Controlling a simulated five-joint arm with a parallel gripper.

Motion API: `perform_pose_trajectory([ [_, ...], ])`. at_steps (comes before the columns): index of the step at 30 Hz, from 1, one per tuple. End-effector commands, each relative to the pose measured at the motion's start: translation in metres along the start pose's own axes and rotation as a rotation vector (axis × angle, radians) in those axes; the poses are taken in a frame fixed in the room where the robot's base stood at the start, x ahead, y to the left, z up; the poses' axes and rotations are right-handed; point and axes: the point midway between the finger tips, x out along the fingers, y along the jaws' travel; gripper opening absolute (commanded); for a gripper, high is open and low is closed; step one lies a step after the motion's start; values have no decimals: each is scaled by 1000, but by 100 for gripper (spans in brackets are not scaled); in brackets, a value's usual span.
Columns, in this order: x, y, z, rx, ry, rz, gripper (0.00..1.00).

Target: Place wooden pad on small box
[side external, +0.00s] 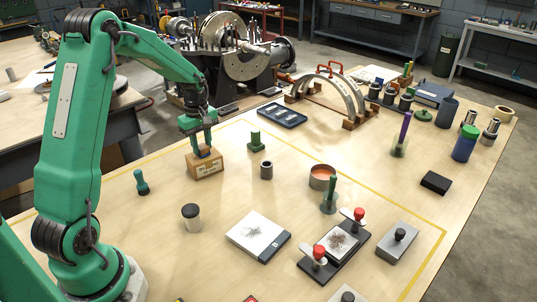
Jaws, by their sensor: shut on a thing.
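The small box (206,168) is a tan cardboard-like block with a pale label, standing on the table left of centre. My gripper (204,151) points down just over its top, with its green fingers shut on a small brown piece, the wooden pad (204,152). A bit of blue shows between the fingers above the pad. The pad is at the top of the box. I cannot tell from this view whether it touches the box or hangs slightly above. The fingers hide part of the pad.
A green block (257,141) and a dark ring (266,170) stand right of the box. A teal peg (142,182) is to its left, and a black-lidded jar (191,216) in front. A black tray (282,115) lies behind. Table around the box is clear.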

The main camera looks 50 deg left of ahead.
Motion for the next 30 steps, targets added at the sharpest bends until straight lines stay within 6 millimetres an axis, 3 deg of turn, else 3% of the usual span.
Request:
perform_pose_trajectory([
  [5,3,0,0,0,0,-1,10],
  [6,3,0,0,0,0,0,40],
  [9,3,0,0,0,0,0,54],
  [22,-2,0,0,0,1,1,54],
  [30,-29,0,0,0,2,3,54],
])
